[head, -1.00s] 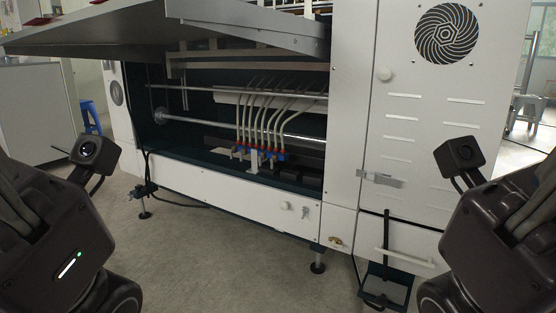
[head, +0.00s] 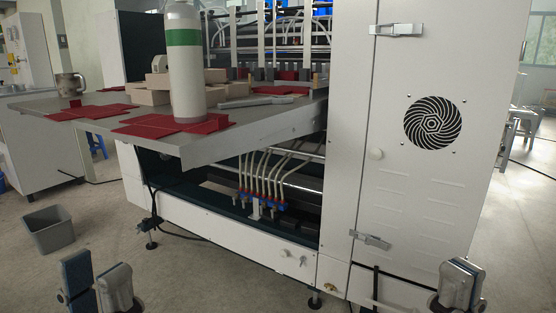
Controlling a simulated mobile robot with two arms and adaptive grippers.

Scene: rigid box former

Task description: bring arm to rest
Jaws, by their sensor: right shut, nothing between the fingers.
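My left gripper (head: 97,288) shows at the bottom left of the head view, its two fingers pointing up with a gap between them and nothing seen in it. My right gripper (head: 458,284) shows at the bottom right, its fingers together and empty. Both grippers are over the floor in front of the box former (head: 345,140) and touch nothing that I can see. The rest of both arms is below the frame.
The machine's grey table (head: 235,144) juts out, bearing a white bottle with a green band (head: 186,75), red box blanks (head: 150,126) and beige blocks. A grey bin (head: 48,230) stands on the floor. Open floor lies in front.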

